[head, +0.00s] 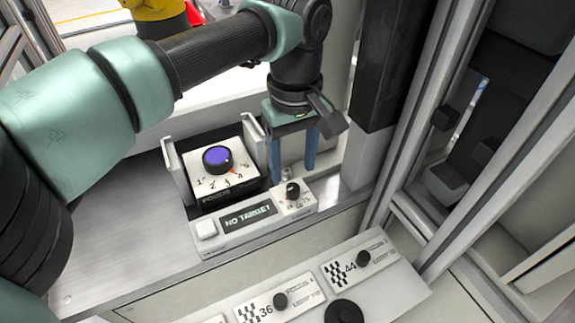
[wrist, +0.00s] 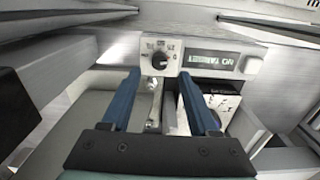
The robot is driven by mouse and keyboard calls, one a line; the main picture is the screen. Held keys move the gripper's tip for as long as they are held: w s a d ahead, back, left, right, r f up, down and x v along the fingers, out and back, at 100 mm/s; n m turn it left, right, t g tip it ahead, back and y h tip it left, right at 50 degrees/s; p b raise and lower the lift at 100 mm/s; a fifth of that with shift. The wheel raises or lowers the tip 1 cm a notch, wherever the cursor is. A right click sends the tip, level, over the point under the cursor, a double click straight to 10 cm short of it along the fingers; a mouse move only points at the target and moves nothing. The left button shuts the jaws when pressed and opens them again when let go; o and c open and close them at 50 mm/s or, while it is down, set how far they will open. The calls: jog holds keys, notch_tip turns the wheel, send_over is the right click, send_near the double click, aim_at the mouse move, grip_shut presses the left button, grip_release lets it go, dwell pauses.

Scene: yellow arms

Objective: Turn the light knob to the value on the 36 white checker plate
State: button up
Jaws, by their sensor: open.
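The light knob looks to be the small black dial (head: 292,189) on a white square with number marks, at the right end of a grey panel (head: 215,240). It also shows in the wrist view (wrist: 160,59). The 36 checker plate (head: 248,312) is white, at the bottom of the head view; its small value text is too blurred to read surely. My gripper (head: 292,172) points down with blue fingers spread, just behind and above the dial. In the wrist view my gripper (wrist: 160,78) is empty, the dial lying beyond and between the fingertips.
The panel carries a display reading NO TARGET (head: 247,217) and a white button (head: 206,229). Behind it, a larger purple-topped knob (head: 217,159) sits between two upright grey brackets. A 44 checker plate (head: 340,272) lies right of plate 36. A dark post (head: 385,65) stands right of my gripper.

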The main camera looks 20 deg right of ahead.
aim_at(293, 187)
notch_tip(293, 187, down, 5)
jog(key=shift+f, duration=0.15)
grip_shut()
dwell(0.4)
